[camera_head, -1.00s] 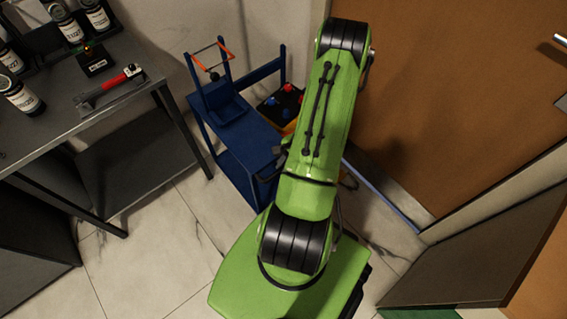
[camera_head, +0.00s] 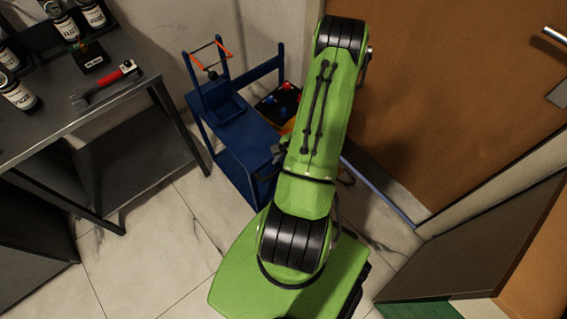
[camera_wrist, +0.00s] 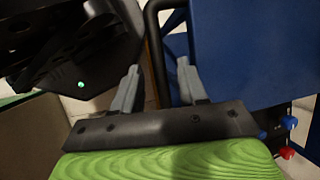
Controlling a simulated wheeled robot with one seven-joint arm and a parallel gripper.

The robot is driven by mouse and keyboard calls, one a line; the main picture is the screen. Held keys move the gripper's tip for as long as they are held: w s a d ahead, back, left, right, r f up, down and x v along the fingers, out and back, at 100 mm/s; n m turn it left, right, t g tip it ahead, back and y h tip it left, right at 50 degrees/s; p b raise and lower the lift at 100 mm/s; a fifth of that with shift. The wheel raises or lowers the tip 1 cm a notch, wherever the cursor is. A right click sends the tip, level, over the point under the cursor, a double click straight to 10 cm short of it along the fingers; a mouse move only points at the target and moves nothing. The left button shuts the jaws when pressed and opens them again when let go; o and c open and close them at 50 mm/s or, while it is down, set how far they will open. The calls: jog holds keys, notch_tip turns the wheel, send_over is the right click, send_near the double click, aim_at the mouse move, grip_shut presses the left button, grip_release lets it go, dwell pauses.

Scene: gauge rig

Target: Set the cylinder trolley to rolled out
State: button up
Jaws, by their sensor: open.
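The blue cylinder trolley (camera_head: 238,135) stands on the tiled floor near the back wall, left of the door, in the head view. It has upright posts and an orange-red strap across the top. My green arm hides its right side. In the wrist view, blue trolley panel (camera_wrist: 250,50) fills the upper right. A black bent bar (camera_wrist: 157,55) stands between the two grey fingers of my gripper (camera_wrist: 158,82). The fingers are apart, one on each side of the bar. I cannot tell whether either finger touches it. The head view does not show the fingers clearly.
A dark metal bench (camera_head: 130,68) at left holds several bottles and a red-handled tool (camera_head: 105,85). A black box with red and blue knobs (camera_head: 278,103) sits behind the trolley. The brown door (camera_head: 455,90) is at right. Floor left of my base is clear.

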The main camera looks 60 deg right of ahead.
jog(key=p+v, duration=0.5)
jog(key=v, duration=1)
jog(key=shift+r, duration=0.4)
